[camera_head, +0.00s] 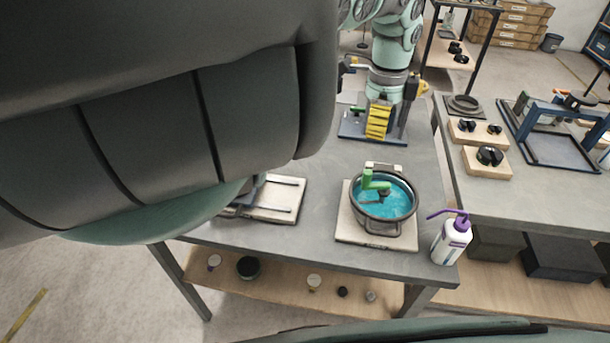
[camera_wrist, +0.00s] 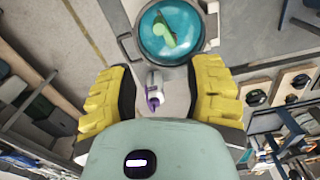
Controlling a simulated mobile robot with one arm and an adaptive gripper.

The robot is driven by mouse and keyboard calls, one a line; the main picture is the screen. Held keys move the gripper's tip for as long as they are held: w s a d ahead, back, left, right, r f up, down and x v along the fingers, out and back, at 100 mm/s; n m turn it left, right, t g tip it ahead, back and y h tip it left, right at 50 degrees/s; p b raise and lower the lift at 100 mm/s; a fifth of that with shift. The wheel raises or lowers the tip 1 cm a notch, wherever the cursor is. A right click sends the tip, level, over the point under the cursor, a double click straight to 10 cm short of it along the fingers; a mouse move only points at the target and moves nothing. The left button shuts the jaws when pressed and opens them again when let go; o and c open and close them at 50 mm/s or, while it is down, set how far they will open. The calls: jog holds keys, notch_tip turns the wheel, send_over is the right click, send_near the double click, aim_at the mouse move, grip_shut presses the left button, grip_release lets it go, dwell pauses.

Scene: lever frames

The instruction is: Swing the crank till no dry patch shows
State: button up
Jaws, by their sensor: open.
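A round metal pan (camera_head: 383,226) with blue contents (camera_head: 397,193) sits on a pale board (camera_head: 348,228) on the grey bench. A green crank (camera_head: 368,180) stands over the pan. In the wrist view the crank (camera_wrist: 166,35) lies across the blue surface, inside the pan's rim (camera_wrist: 138,38). I cannot tell whether a dry patch shows. My gripper (camera_head: 393,118) is beyond the pan in the head view, with its yellow fingers pointing down. In the wrist view my gripper (camera_wrist: 167,72) has its fingers wide apart, empty, and clear of the crank.
A white bottle with a purple top (camera_head: 452,238) stands right of the pan, near the bench edge. Another board with a metal fixture (camera_head: 272,200) lies left of it. A blue-based stand (camera_head: 358,130) is behind. A second table (camera_head: 535,207) is at the right.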

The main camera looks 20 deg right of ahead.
aim_at(368, 172)
notch_tip(368, 172, down, 15)
jog(key=shift+s+p, duration=0.15)
jog(key=shift+p, duration=0.9)
jog(key=shift+f, duration=0.4)
grip_shut()
